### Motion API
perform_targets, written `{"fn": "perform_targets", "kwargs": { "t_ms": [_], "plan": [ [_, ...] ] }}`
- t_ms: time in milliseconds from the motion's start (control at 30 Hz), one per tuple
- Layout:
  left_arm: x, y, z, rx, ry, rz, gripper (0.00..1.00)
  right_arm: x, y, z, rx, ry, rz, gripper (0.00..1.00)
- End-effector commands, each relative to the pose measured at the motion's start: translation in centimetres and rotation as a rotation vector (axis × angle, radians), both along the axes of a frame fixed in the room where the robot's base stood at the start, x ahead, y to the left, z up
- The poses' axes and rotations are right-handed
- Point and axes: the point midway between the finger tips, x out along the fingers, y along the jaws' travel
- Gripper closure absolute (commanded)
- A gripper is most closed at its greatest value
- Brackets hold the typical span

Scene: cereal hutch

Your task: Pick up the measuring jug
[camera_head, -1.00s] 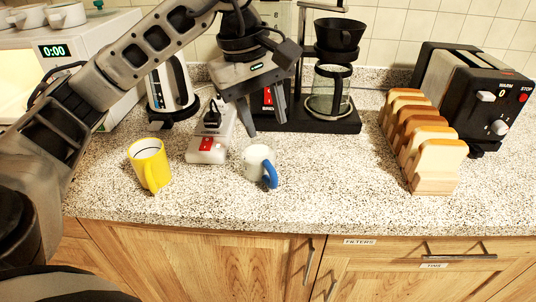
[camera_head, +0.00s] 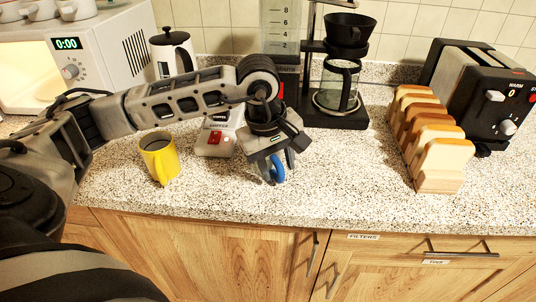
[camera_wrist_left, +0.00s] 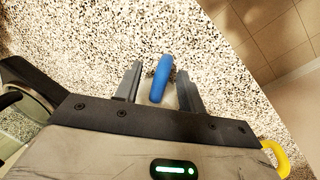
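The jug is a small white vessel with a blue handle; in the head view only the blue handle (camera_head: 278,167) shows clearly, as my left gripper hides the body. My left gripper (camera_head: 278,175) is over it, pointing down. In the left wrist view the blue handle (camera_wrist_left: 161,78) lies between the two separated fingers of the left gripper (camera_wrist_left: 160,68). A gap shows on either side of the handle. Most of the white body is hidden under the gripper. My right gripper is not in view.
A yellow mug (camera_head: 160,158) stands to the left on the speckled counter. Behind are a white socket block with a red switch (camera_head: 215,138) and a coffee maker with a glass pot (camera_head: 337,86). A toast rack (camera_head: 440,165) and toaster (camera_head: 490,95) stand right. Counter between jug and rack is clear.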

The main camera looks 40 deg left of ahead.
Motion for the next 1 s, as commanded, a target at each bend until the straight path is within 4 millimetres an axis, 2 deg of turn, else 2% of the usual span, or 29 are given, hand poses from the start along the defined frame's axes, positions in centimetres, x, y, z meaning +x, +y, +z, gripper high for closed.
{"fn": "perform_targets", "kwargs": {
  "t_ms": [167,400,533,567,1000],
  "plan": [
    [0.3,-0.2,-1.7,0.0,0.0,0.0,0.6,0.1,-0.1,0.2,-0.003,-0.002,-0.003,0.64],
    [0.4,-0.2,-1.9,0.0,-0.001,-0.001,0.6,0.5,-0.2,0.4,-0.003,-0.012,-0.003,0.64],
    [0.4,-0.2,-1.8,0.0,-0.001,0.0,0.96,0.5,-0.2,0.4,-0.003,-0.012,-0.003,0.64],
    [0.4,-0.2,-1.8,0.0,-0.001,0.0,1.0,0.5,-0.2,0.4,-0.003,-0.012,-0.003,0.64],
    [0.4,-0.2,-1.6,-0.001,-0.004,0.0,1.0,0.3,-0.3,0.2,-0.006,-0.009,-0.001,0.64]
  ]
}}
